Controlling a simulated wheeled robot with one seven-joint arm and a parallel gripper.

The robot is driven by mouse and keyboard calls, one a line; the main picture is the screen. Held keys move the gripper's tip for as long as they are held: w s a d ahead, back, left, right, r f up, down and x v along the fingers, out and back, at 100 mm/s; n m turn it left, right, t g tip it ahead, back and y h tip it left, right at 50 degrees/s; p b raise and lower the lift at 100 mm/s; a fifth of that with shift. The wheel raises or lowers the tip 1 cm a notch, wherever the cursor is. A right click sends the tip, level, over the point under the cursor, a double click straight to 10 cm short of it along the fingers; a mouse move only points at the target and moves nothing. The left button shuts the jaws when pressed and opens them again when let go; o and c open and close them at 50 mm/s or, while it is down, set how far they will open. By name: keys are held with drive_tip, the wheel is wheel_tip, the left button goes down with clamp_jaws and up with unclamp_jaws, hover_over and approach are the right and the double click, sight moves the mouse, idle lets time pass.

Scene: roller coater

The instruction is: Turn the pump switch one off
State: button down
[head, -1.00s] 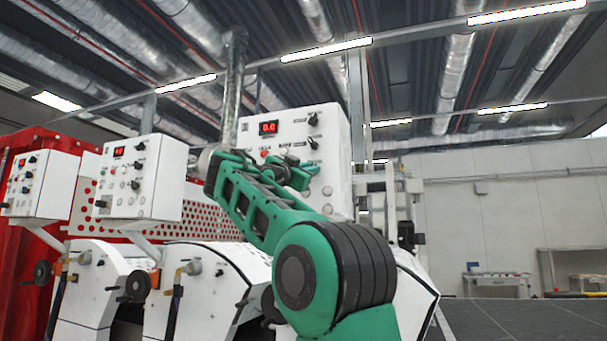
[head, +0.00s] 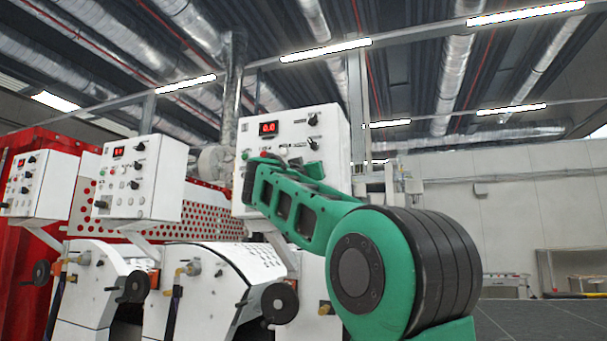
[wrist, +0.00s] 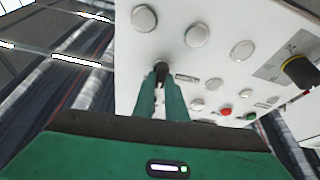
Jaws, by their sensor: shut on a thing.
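A white control box (head: 335,130) with a red digital display (head: 268,128) stands in front of me. My green arm covers its lower part in the head view, and my gripper cannot be made out clearly there. In the wrist view my gripper (wrist: 161,80) has its two green fingers close together at the panel (wrist: 215,75). They are shut on a small black switch (wrist: 160,69), which shows between the fingertips. No label that names it as pump switch one can be read. Its turned position cannot be told.
Round silver buttons (wrist: 197,36), a red button (wrist: 226,110), a green button (wrist: 251,116) and a larger black knob (wrist: 299,70) sit near my fingers. Two similar control boxes (head: 150,180) (head: 45,185) stand to the left. A black handwheel (head: 279,303) is below.

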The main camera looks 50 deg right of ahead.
drive_tip(key=shift+n+t+y, duration=0.5)
drive_tip(key=shift+n+t, duration=0.15)
drive_tip(key=shift+n, duration=0.95)
drive_tip(key=shift+n+t+y, duration=0.5)
drive_tip(key=shift+n+t, duration=0.15)
drive_tip(key=shift+n, duration=0.95)
drive_tip(key=c, duration=1.8)
unclamp_jaws()
drive_tip(key=shift+d, duration=0.1)
drive_tip(key=v, duration=1)
drive_tip(key=shift+s+a, duration=0.15)
drive_tip(key=shift+a, duration=0.2)
